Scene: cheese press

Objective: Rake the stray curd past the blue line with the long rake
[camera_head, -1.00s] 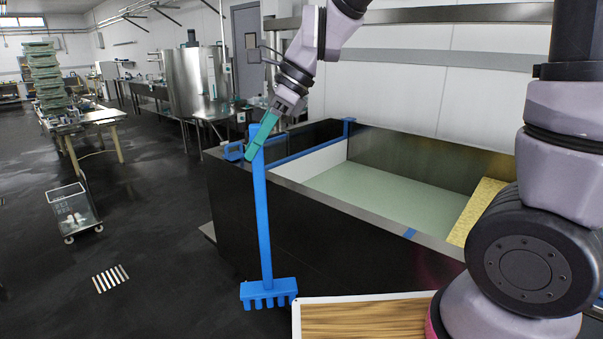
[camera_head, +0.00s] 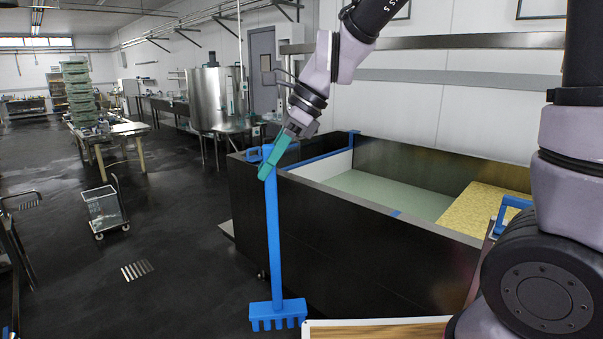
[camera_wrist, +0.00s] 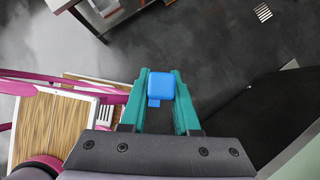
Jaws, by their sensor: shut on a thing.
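My gripper (camera_head: 274,164) is shut on the long blue rake (camera_head: 273,235) near the top of its handle. The rake hangs almost upright in front of the dark vat (camera_head: 350,240), outside it, with its toothed head (camera_head: 278,313) down. The wrist view shows the end of the blue handle (camera_wrist: 160,87) between the teal fingers (camera_wrist: 160,100). Yellow curd (camera_head: 485,210) lies in the right end of the vat; I cannot make out a separate stray piece. A small blue mark, perhaps the blue line (camera_head: 395,213), sits on the vat's near rim.
A blue bar (camera_head: 318,160) crosses the vat near its left end. A wooden board (camera_head: 385,331) lies at the bottom, beside the rake head. Another blue handle (camera_head: 510,212) shows at right, partly hidden by my arm. A wheeled cart (camera_head: 104,210) stands left, with open floor around it.

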